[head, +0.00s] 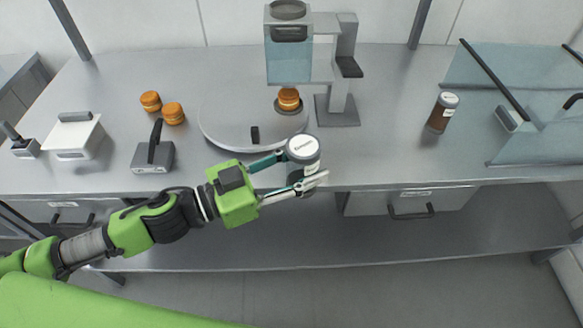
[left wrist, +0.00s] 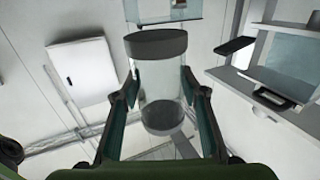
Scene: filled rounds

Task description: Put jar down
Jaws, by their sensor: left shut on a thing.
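A jar (head: 302,150) with a pale grey labelled lid is held between the fingers of my left gripper (head: 302,168). In the head view it is at the front edge of the bench, with its lower part hidden by the fingers. In the left wrist view the jar (left wrist: 160,88) looks clear, with a dark lid band and a dark bottom, between both fingers of the gripper (left wrist: 160,115). I cannot tell whether its base touches anything. My right gripper is not in view.
A round plate (head: 222,137) with an orange-brown piece (head: 288,98) sits behind the gripper, beside a dispenser stand (head: 338,105). A brown labelled jar (head: 441,113) stands right, near a glass hood (head: 520,75). Two orange pieces (head: 162,107) lie left. Bench between stand and brown jar is clear.

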